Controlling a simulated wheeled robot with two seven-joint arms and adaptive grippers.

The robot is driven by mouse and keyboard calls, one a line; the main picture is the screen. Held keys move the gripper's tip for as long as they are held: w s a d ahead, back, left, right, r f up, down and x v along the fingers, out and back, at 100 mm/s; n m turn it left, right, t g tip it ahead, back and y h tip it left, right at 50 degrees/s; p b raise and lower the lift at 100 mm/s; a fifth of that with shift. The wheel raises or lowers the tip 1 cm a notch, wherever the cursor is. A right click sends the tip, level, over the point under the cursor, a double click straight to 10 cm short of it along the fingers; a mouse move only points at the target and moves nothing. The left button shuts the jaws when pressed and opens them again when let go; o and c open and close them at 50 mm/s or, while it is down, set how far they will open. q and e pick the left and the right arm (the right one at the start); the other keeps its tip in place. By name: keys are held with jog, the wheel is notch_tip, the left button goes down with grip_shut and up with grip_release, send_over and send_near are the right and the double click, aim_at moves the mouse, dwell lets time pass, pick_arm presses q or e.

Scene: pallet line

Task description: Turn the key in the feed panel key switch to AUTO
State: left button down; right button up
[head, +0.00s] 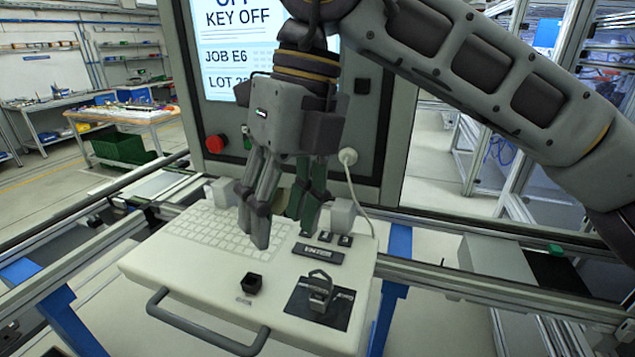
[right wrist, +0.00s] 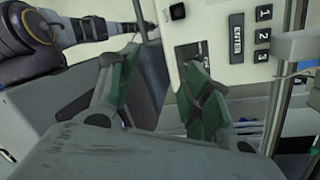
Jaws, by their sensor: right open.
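The feed panel (head: 190,262) is a pale tilted console with a keyboard, in the middle of the head view. The key switch (head: 318,298) sits on a black plate near its front right, with a grey key-like piece standing up from it. In the right wrist view the switch plate (right wrist: 188,56) is partly hidden behind a finger. My right gripper (head: 282,222) is open and empty, pointing down above the keyboard, behind the switch and apart from it. Its green-padded fingers also show in the right wrist view (right wrist: 160,75).
A screen (head: 238,50) above the panel reads KEY OFF. A red button (head: 215,143) is below it. A black knob (head: 251,284) stands left of the switch, and an ENTER key (head: 318,252) behind it. A handle (head: 205,330) juts from the front edge.

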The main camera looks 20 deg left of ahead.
aim_at(315, 272)
pick_arm(q)
jog(key=shift+w, duration=0.45)
pick_arm(e)
jog(key=shift+m+t+h, duration=0.5)
jog(key=shift+t+h, duration=0.4)
jog(key=w+d, duration=0.1)
jog(key=w+d+r, duration=0.1)
jog(key=w+d, duration=0.1)
jog(key=shift+w+r, duration=0.1)
jog(key=shift+r, duration=0.15)
jog(key=shift+f, duration=0.1)
pick_arm(q)
jog(key=shift+r+p, duration=0.9)
jog(key=shift+r, duration=0.05)
pick_arm(e)
jog(key=shift+f, duration=6.8)
jog(key=shift+c, duration=0.2)
grip_shut()
jog(key=shift+o, duration=0.9)
grip_release()
jog(key=shift+r, duration=0.15)
